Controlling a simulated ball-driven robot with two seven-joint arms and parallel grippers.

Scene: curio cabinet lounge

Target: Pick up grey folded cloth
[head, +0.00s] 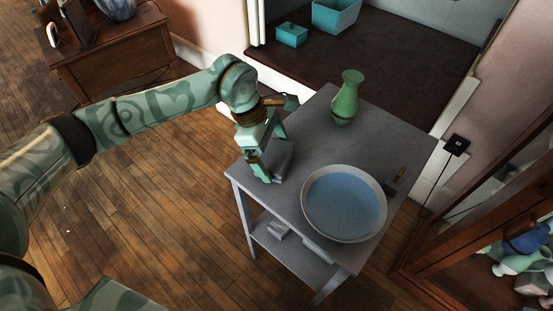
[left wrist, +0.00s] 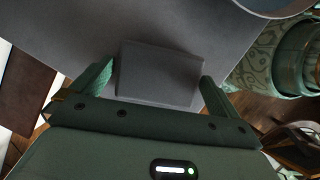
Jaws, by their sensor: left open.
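The grey folded cloth (head: 284,162) lies at the left edge of the small grey table (head: 300,150), partly hidden behind my left gripper (head: 272,160) in the head view. In the left wrist view the cloth (left wrist: 160,75) shows as a flat grey block between the two green fingers of my left gripper (left wrist: 156,74). The fingers are open, one on each side of it; I cannot tell whether they touch it. My right gripper is not in view.
A wide bowl (head: 344,203) with a blue inside and a green vase (head: 346,98) stand on the table. A small dark item with a tan end (head: 396,181) lies right of the bowl. A glass-fronted wooden cabinet (head: 470,240) stands close on the right. Wooden floor (head: 150,220) is clear at left.

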